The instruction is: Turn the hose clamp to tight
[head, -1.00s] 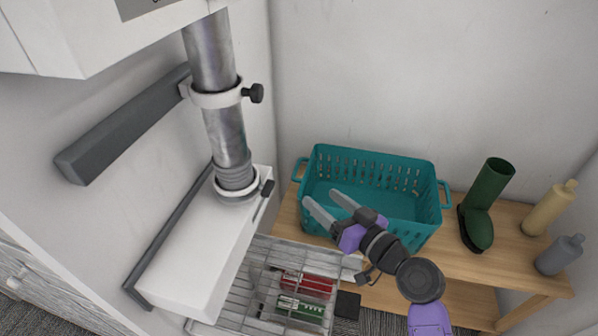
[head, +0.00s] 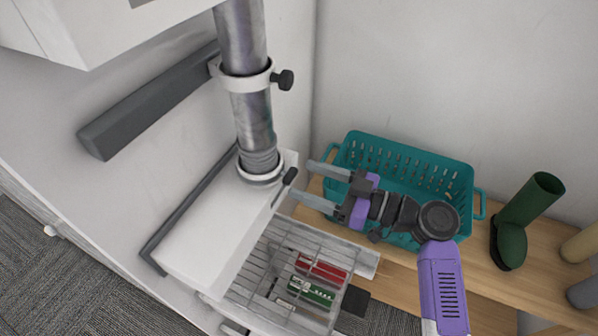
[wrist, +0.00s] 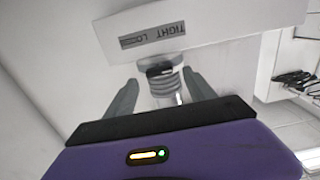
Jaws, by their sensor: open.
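The hose clamp (head: 258,176) is a pale ring at the foot of the ribbed grey hose, with a black lever (head: 289,177) on its right side. In the wrist view the lever (wrist: 160,71) shows end-on in front of the ring, beside the ribbed hose. An upside-down label (wrist: 152,36) reading TIGHT and a partly legible LOOSE is on the white surface behind. My gripper (head: 305,181) is open and empty, its fingers pointing left at the lever, a little to its right. In the wrist view the lever appears between the fingertips (wrist: 162,82), farther off.
A metal pipe (head: 240,40) rises above the hose, with a white bracket and dark knob (head: 285,80). A teal basket (head: 455,178) stands on a wooden bench behind my gripper. A green boot (head: 512,240) is right of it. A wire rack (head: 250,265) with red and green items is below.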

